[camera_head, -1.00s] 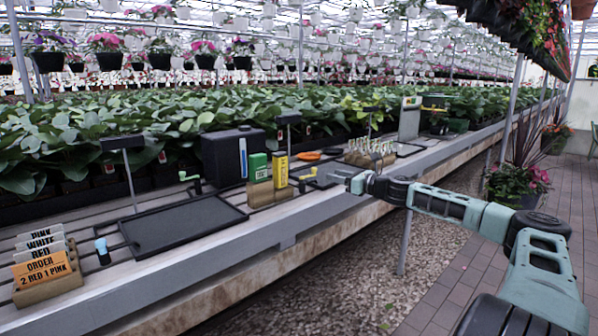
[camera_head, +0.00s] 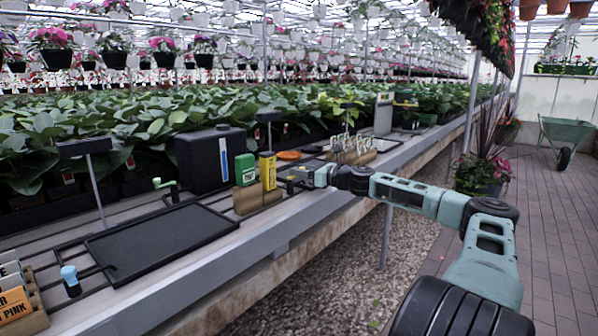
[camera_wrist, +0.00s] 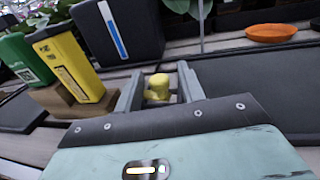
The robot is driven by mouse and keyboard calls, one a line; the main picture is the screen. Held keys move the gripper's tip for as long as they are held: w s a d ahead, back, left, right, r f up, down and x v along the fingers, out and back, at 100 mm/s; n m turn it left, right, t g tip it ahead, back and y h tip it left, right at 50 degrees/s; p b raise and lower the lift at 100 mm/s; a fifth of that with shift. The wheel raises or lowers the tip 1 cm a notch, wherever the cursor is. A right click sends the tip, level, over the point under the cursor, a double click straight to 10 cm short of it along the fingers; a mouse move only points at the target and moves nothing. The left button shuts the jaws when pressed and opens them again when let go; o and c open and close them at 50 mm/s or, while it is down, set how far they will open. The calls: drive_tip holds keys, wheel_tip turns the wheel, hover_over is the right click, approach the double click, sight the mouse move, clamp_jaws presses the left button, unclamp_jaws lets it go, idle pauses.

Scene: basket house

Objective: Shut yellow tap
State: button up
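The yellow tap (camera_wrist: 158,86) shows in the wrist view between the two fingers of my gripper (camera_wrist: 160,78). The fingers stand apart on either side of it, and I cannot tell whether they touch it. In the head view my gripper (camera_head: 306,178) is at the front of the bench, just right of the yellow box. The tap is small there and mostly hidden by the gripper. A green tap (camera_head: 166,184) stands by the black tank (camera_head: 211,158), left of the boxes.
A green box (camera_head: 245,169) and a yellow box (camera_head: 267,171) stand in a wooden holder close left of my gripper. An orange dish (camera_head: 289,155) lies behind. A black tray (camera_head: 160,243) and a blue-topped item (camera_head: 70,278) lie further left.

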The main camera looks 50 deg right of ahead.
clamp_jaws()
